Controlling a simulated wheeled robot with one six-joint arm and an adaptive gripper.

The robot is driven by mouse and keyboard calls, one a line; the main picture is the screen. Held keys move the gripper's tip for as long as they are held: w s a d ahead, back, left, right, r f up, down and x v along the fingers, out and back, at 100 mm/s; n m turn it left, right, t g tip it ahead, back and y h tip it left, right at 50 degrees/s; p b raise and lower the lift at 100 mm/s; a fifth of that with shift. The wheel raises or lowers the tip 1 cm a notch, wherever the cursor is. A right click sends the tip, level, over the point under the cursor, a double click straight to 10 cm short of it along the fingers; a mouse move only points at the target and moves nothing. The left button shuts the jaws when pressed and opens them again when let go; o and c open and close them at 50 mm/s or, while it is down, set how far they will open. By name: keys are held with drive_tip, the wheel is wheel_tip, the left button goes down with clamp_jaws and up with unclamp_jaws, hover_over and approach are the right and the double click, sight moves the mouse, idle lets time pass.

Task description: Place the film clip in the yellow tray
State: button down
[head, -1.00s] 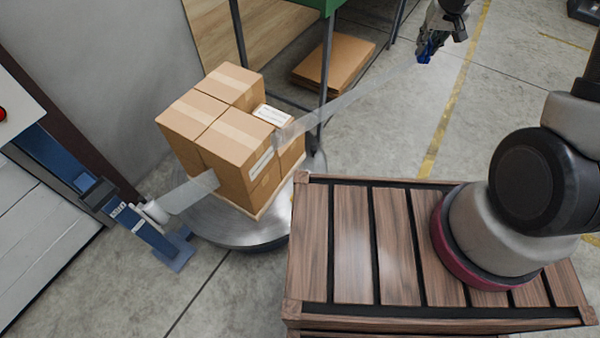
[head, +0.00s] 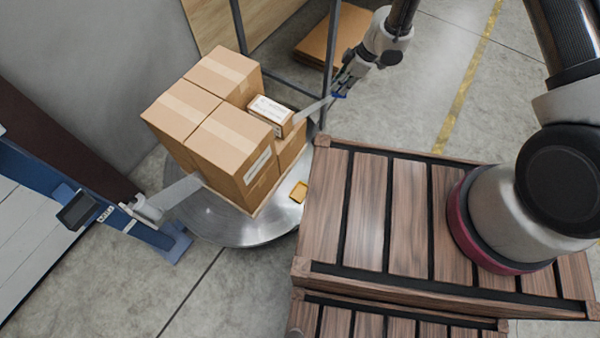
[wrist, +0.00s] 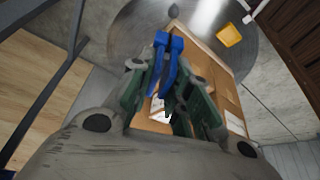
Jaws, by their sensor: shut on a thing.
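The blue film clip (wrist: 164,60) is between the fingers of my gripper (wrist: 158,88) in the wrist view. In the head view my gripper (head: 343,88) is up at the right of the stacked boxes, and the clip (head: 339,96) shows as a small blue patch at its tip. A strip of clear film (head: 312,110) runs from the boxes to the clip. The yellow tray (head: 299,192) rests on the round metal turntable near the boxes' lower right side. It also shows in the wrist view (wrist: 229,36), apart from my gripper.
Several taped cartons (head: 220,125) stand on the turntable (head: 235,228). Another film strip (head: 178,190) runs left to a blue post (head: 150,238). A slatted wooden crate (head: 365,220) stands close at the right. A dark metal frame (head: 330,65) rises behind the boxes.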

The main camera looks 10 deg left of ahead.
drive_tip(key=s+a+f+n+g+h, duration=0.1)
drive_tip(key=s+a+f+n, duration=0.25)
drive_tip(key=s+f, duration=0.4)
drive_tip(key=s+a+f+n+g+h, duration=0.1)
drive_tip(key=s+a+f+n+g, duration=0.15)
drive_tip(key=s+f+n, duration=0.4)
drive_tip(key=s+a+f+n+g, duration=0.1)
drive_tip(key=s+a+f+n, duration=0.2)
drive_tip(key=s+f, duration=0.5)
drive_tip(key=shift+n+h, duration=0.3)
drive_tip(key=shift+w+d+f+x, duration=0.15)
drive_tip(key=shift+w+d+x, duration=0.1)
drive_tip(key=shift+x, duration=1.4)
drive_tip(key=shift+w+d+f+x, duration=0.1)
drive_tip(key=shift+w+d+x, duration=0.1)
drive_tip(key=shift+x, duration=1.4)
drive_tip(key=shift+w+d+f+x, duration=0.15)
drive_tip(key=shift+w+d+x, duration=0.1)
drive_tip(key=shift+x, duration=1.4)
drive_tip(key=shift+f, duration=0.1)
drive_tip(key=c, duration=1.3)
unclamp_jaws()
drive_tip(key=v, duration=1.2)
drive_tip(key=shift+s, duration=0.15)
